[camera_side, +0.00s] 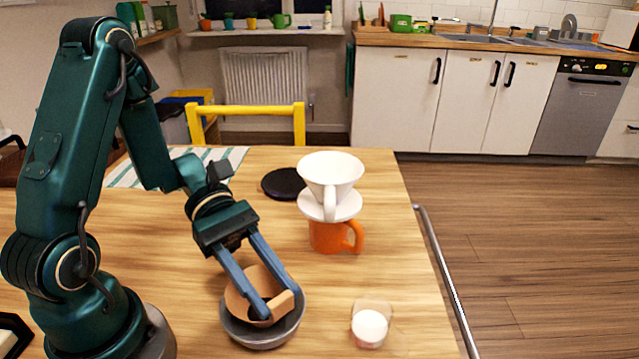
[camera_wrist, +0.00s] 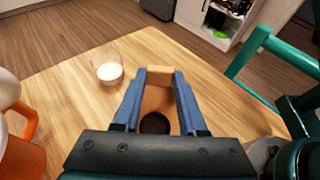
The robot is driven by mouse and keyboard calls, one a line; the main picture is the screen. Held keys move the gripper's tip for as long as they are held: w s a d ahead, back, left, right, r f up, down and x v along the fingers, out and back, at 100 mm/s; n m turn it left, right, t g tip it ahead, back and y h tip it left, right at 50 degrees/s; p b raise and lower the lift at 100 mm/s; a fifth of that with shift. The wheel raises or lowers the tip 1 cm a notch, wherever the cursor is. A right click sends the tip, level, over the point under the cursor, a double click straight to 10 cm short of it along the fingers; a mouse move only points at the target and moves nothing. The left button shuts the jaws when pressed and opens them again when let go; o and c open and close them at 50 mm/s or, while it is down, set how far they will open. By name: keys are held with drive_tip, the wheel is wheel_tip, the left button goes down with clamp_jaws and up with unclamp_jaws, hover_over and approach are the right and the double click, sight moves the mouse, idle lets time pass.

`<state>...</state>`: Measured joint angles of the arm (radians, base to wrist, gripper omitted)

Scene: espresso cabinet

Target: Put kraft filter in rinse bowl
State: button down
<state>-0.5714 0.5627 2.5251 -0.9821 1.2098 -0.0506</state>
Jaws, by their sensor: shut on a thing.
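The kraft filter (camera_side: 243,304) is a brown paper cone in the side view. My gripper (camera_side: 273,304) points down with its two blue fingers at the filter, shut on it. The filter sits in or just over the grey rinse bowl (camera_side: 263,339); I cannot tell whether it touches the bottom. In the wrist view the filter (camera_wrist: 158,98) shows between the fingers (camera_wrist: 160,76), with a dark round spot at its lower end. The bowl is mostly hidden there by the gripper.
A white dripper (camera_side: 330,172) stands on an orange mug (camera_side: 326,238) behind and right of the bowl. A small glass with white contents (camera_side: 369,327) stands right of the bowl. A black disc (camera_side: 284,183) and a striped cloth (camera_side: 226,160) lie farther back. The table's right edge is near.

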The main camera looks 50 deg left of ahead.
drive_tip(key=shift+f, duration=0.6)
drive_tip(key=shift+f, duration=0.1)
drive_tip(key=shift+c, duration=2.3)
unclamp_jaws()
